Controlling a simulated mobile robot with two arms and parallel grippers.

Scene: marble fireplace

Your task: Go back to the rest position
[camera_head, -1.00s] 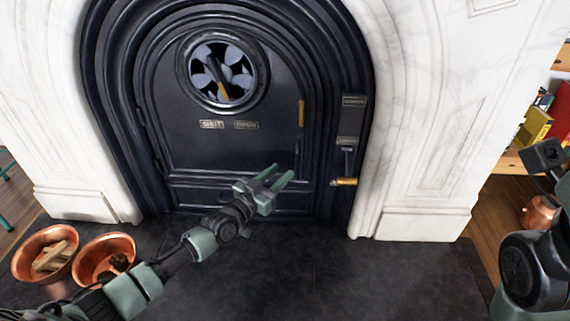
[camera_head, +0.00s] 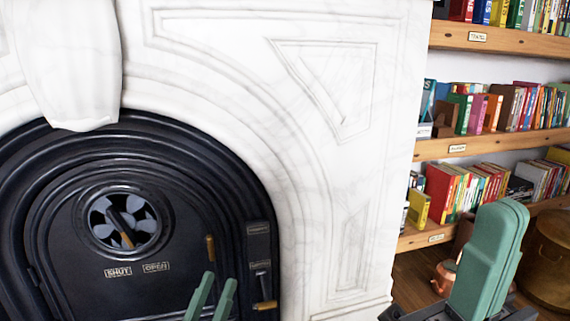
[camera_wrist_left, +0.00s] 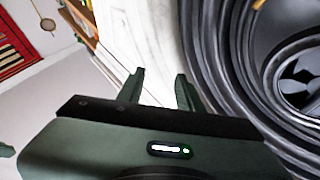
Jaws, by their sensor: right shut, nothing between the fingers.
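My left gripper (camera_head: 212,282) shows at the bottom of the head view, in front of the fireplace door, its two green fingers apart with nothing between them. In the left wrist view the same fingers (camera_wrist_left: 158,75) stand apart and empty, with white marble and the black arch behind them. My right gripper (camera_head: 504,212) is large and close at the lower right, pointing up, its green fingers together and empty. It covers part of the floor and shelf behind it. The black fireplace door (camera_head: 140,215) appears closed.
The round vent (camera_head: 124,221) has a brass-ended handle above SHUT and OPEN plates. A brass-handled lever (camera_head: 264,290) is beside the door. White marble (camera_head: 290,120) surrounds the arch. Bookshelves (camera_head: 500,145) stand at the right, with a copper pot (camera_head: 445,275) and a copper drum (camera_head: 549,260) below.

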